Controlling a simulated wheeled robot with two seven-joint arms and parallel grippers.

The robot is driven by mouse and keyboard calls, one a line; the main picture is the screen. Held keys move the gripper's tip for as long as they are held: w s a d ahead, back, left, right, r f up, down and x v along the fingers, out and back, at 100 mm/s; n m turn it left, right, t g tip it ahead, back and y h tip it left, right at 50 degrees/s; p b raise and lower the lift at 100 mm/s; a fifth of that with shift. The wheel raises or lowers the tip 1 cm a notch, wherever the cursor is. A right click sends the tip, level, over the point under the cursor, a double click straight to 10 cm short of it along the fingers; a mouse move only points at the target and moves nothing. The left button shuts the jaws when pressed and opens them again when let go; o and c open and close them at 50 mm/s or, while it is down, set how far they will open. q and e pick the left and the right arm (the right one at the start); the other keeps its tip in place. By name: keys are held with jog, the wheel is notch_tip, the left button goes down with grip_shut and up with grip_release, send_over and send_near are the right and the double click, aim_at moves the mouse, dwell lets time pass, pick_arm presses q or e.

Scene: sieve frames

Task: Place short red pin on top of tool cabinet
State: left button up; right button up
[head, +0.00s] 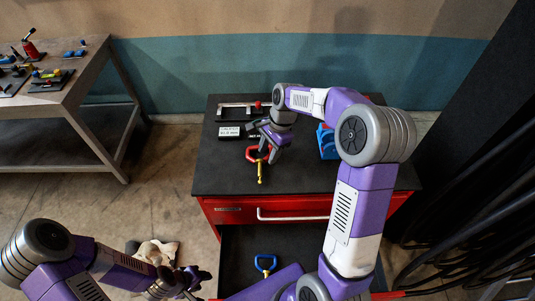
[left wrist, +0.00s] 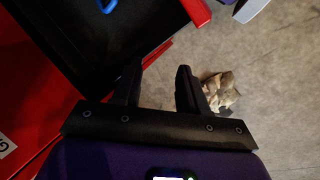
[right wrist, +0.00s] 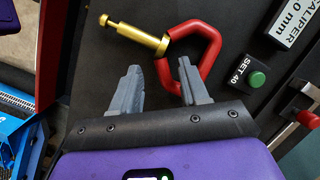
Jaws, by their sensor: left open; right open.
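The red pin (head: 258,153), a red loop handle with a brass shaft, lies on the black top of the tool cabinet (head: 215,175), near its front left part. The right wrist view shows its red handle (right wrist: 213,50) and brass shaft (right wrist: 135,34). My right gripper (head: 269,151) is open over the pin. In the right wrist view the near part of the handle shows between its fingertips (right wrist: 160,72), with no grip on it. My left gripper (head: 195,281) is open and empty, low beside the cabinet's left front; its fingers (left wrist: 160,68) show over the floor.
A drawer is open below, holding a blue-handled pin (head: 265,264). A caliper label block (head: 230,132), a green-button block (right wrist: 257,77) and a blue holder (head: 326,142) stand on the cabinet. A workbench (head: 80,85) is at left; a crumpled cloth (head: 155,250) lies on the floor.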

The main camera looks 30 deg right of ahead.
jog(key=v, duration=1)
jog(key=shift+r+p, duration=0.2)
jog(key=shift+p, duration=0.1)
